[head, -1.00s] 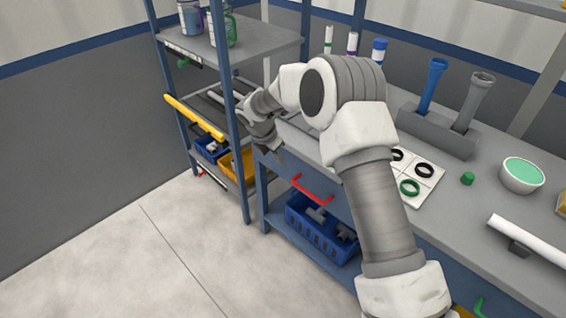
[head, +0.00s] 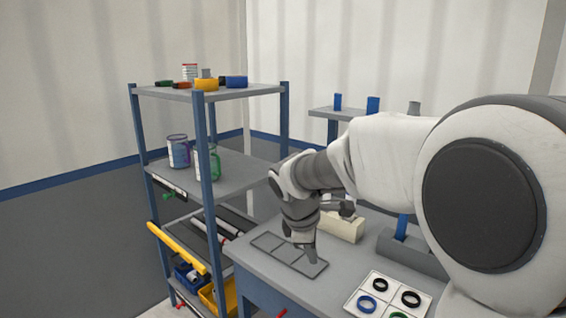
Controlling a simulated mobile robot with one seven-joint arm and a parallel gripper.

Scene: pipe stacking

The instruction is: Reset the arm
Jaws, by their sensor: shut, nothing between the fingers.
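My gripper (head: 311,257) hangs at the end of my bent arm, pointing down over the workbench (head: 262,278). It is near a flat grey tray with compartments (head: 268,243), close to the tray's right part. I cannot tell whether the fingertips touch the tray. The fingers are shut with nothing seen between them. My arm's large white joint covers much of the right side and hides the bench behind it.
A blue-posted shelf rack (head: 205,160) stands left of the bench, close to my gripper. A cream block (head: 345,228) and a grey holder (head: 405,255) with a blue pipe stand right of it. A white board (head: 377,284) with coloured rings lies in front.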

